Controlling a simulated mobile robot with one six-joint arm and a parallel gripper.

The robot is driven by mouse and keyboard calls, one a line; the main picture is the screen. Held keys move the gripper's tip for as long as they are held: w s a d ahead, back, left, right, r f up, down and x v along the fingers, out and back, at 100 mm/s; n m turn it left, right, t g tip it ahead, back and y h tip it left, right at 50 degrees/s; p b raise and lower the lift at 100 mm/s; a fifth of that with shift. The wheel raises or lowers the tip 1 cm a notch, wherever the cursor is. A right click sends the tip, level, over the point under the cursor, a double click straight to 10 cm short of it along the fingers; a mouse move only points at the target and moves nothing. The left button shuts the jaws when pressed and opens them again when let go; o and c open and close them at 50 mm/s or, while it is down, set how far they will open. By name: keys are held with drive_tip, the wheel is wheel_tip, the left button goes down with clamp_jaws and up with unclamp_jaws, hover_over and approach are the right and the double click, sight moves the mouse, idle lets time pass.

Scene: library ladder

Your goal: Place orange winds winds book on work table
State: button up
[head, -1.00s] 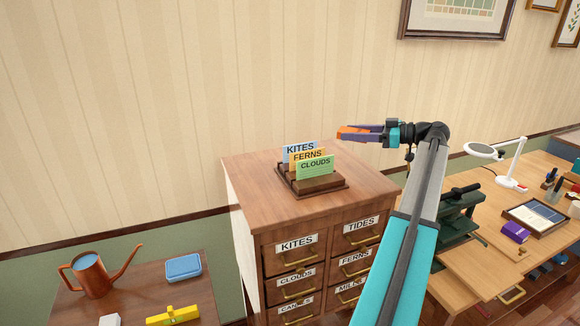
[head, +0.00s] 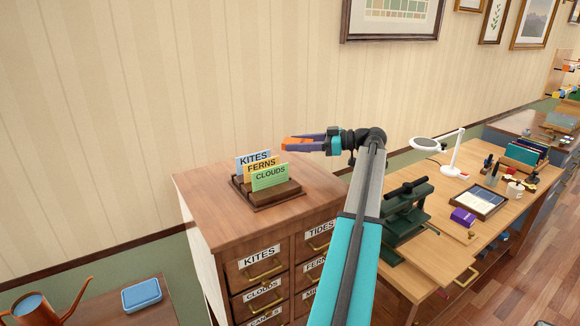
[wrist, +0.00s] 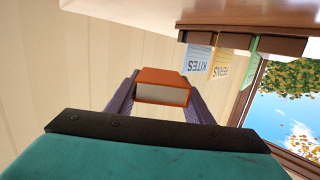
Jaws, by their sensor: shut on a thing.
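My gripper (head: 308,144) is shut on the orange book (head: 297,144) and holds it in the air, beside the card cabinet's top and near the wall. In the wrist view the orange book (wrist: 162,84) sits between my two fingers, its orange cover and pale page edge showing. Its title cannot be read. The work table (head: 440,255) is the light wooden table to the right, apart from the book.
The cabinet (head: 210,200) bears a holder with KITES, FERNS and CLOUDS cards (head: 270,177). On the table stand a green press (head: 405,215), a white lamp (head: 455,155), a purple box (head: 463,217) and a framed tray (head: 480,201). Bare wood shows at the table's front.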

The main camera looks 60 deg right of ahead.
sight(297, 169)
drive_tip(key=shift+f+p, duration=0.55)
drive_tip(key=shift+f, duration=1.45)
drive_tip(key=shift+f, duration=0.1)
drive_tip(key=shift+f+p, duration=0.75)
drive_tip(key=shift+f, duration=1)
drive_tip(key=shift+f, duration=0.15)
drive_tip(key=o, duration=1.1)
drive_tip(key=b+v, duration=0.5)
drive_tip(key=v, duration=0.6)
drive_tip(key=shift+s+d+r, duration=0.15)
drive_tip(key=shift+s+r, duration=0.1)
drive_tip(key=shift+s, duration=0.25)
